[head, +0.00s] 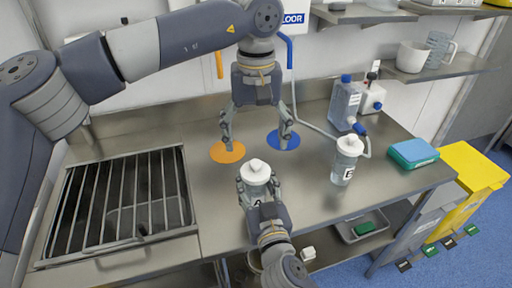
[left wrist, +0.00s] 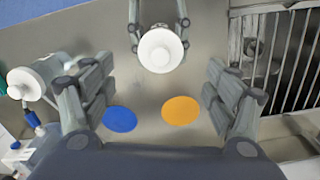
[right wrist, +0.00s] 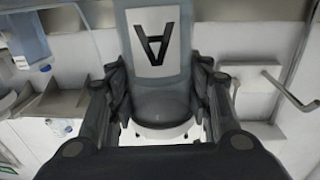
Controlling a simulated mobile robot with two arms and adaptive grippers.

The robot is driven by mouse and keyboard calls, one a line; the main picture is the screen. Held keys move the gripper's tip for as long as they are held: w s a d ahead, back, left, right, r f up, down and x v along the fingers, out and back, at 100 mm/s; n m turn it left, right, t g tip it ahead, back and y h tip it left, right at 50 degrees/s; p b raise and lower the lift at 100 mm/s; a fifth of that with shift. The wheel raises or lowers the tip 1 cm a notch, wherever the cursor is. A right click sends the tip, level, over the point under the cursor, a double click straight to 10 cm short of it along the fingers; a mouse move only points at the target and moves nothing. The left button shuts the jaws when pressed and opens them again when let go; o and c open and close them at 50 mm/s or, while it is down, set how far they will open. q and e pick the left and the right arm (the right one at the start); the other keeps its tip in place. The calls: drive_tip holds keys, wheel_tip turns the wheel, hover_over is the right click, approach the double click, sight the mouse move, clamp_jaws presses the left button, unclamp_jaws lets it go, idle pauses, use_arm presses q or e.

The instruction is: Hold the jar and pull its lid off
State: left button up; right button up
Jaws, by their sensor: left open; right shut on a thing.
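The jar (head: 256,190), clear with a white lid (head: 256,168) and a letter A label, stands near the front of the steel table. My right gripper (head: 257,186) is shut on the jar's body from the front. In the right wrist view the jar (right wrist: 158,85) fills the space between the fingers, its label facing the camera. My left gripper (head: 257,138) is open and empty, pointing down behind and above the jar. The left wrist view shows the white lid (left wrist: 160,49) on the jar, beyond the open fingers and apart from them.
An orange disc (head: 227,152) and a blue disc (head: 283,140) lie on the table. A second lidded jar (head: 345,162) stands to the right, with bottles (head: 346,102) behind it. A barred sink (head: 120,200) is at left. A blue-green sponge (head: 413,153) lies at the right edge.

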sight(256, 162)
use_arm(q)
drive_tip(key=n, duration=0.2)
drive_tip(key=r+n, duration=0.1)
drive_tip(key=n, duration=0.2)
drive_tip(key=shift+r, duration=0.1)
drive_tip(key=n, duration=0.3)
drive_tip(key=shift+r+n, duration=0.3)
drive_tip(key=shift+r, duration=0.1)
use_arm(e)
drive_tip(key=shift+f, duration=0.1)
use_arm(q)
wheel_tip(256, 162, down, 10)
drive_tip(key=n, duration=0.8)
drive_tip(key=shift+f+n, duration=0.15)
drive_tip(key=shift+n, duration=0.15)
drive_tip(key=c, duration=1.2)
drive_tip(key=shift+c, duration=0.2)
drive_tip(key=shift+r, duration=0.25)
